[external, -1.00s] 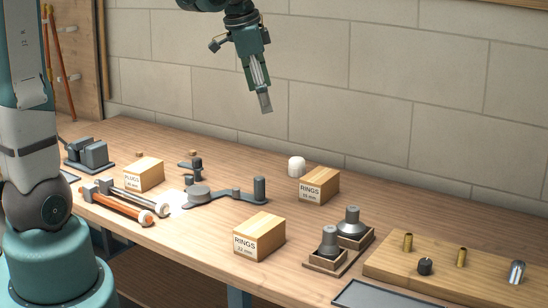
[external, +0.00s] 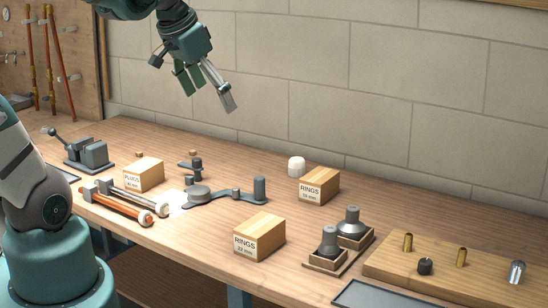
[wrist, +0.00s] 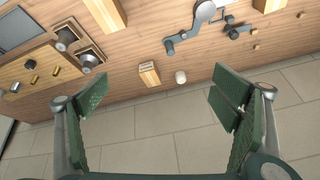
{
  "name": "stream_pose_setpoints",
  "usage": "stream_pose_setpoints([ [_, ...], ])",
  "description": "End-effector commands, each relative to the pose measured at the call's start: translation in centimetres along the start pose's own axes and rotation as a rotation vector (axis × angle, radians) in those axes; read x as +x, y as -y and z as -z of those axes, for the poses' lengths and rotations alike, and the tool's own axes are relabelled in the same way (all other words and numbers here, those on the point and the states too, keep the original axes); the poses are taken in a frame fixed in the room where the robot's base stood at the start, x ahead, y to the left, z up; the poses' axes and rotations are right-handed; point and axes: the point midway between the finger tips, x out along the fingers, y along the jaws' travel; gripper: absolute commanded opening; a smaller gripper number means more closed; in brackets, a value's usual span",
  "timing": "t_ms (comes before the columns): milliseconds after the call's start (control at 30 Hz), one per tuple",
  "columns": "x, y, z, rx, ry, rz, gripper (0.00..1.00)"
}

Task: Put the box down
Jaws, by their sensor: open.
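Three cardboard boxes stand upright on the wooden bench: a PLUGS box (external: 143,175) at the left, a RINGS 22 mm box (external: 259,237) at the front middle, and another RINGS box (external: 319,186) further back. My gripper (external: 209,97) is open and empty, high above the back of the bench near the wall, touching no box. In the wrist view its fingers (wrist: 160,95) are spread wide. The back RINGS box (wrist: 150,74) shows between and beyond them; the front RINGS box (wrist: 105,14) is cut off at the top edge.
A white rounded piece (external: 296,166) stands by the back RINGS box. A grey jointed tool (external: 225,193) and pipe tools with orange and grey handles (external: 120,208) lie left. Reducers in a wooden tray (external: 340,245) and a fittings board (external: 440,268) are right.

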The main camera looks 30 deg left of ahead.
Motion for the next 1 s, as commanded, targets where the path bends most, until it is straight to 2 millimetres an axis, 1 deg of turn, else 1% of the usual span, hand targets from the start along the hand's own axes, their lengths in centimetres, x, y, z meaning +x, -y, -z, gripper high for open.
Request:
stream_pose_setpoints([
  [33, -0.3, -0.1, -0.9, -0.022, -0.008, 0.005, 0.88],
  [300, -1.5, -0.7, -4.7, -0.158, -0.059, 0.034, 0.88],
  [500, -1.9, -1.1, -7.3, -0.25, -0.096, 0.049, 0.88],
  [700, -2.0, -1.3, -8.8, -0.308, -0.12, 0.057, 0.88],
  [1000, -2.0, -1.3, -9.1, -0.323, -0.126, 0.059, 0.88],
])
